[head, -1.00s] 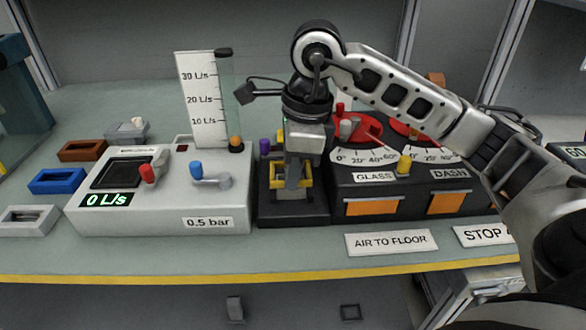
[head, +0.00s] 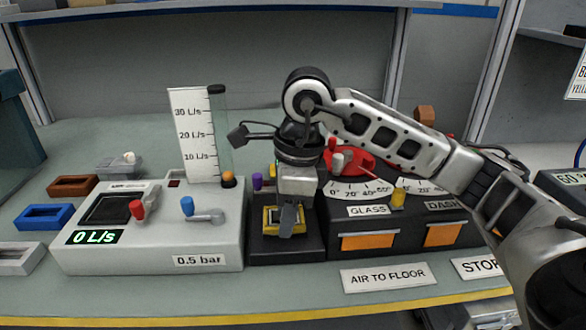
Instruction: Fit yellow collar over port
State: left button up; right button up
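The yellow collar (head: 272,222) is a small rectangular frame at the low black block (head: 284,250), between the white box and the dial panel. My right gripper (head: 288,218) points down at the collar from above, its finger in front of it. It appears shut on the collar, though the far finger is hidden. The port is mostly covered by the gripper and collar, so I cannot tell whether the collar sits fully down around it. My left gripper is not in view.
Left of the block stands the white box (head: 215,245) with red and blue levers. A purple knob (head: 257,181) is close to the gripper. Brown (head: 75,186) and blue (head: 44,216) frames lie at left.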

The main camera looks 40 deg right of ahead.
aim_at(301, 225)
jog(key=shift+r, duration=0.5)
pick_arm(q)
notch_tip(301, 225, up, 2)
jog(key=p, duration=0.3)
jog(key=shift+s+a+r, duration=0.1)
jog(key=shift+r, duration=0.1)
pick_arm(e)
notch_tip(301, 225, up, 15)
jog(key=s+d, duration=0.1)
jog(key=d, duration=0.1)
jog(key=shift+s+f, duration=0.1)
jog(key=shift+f, duration=0.05)
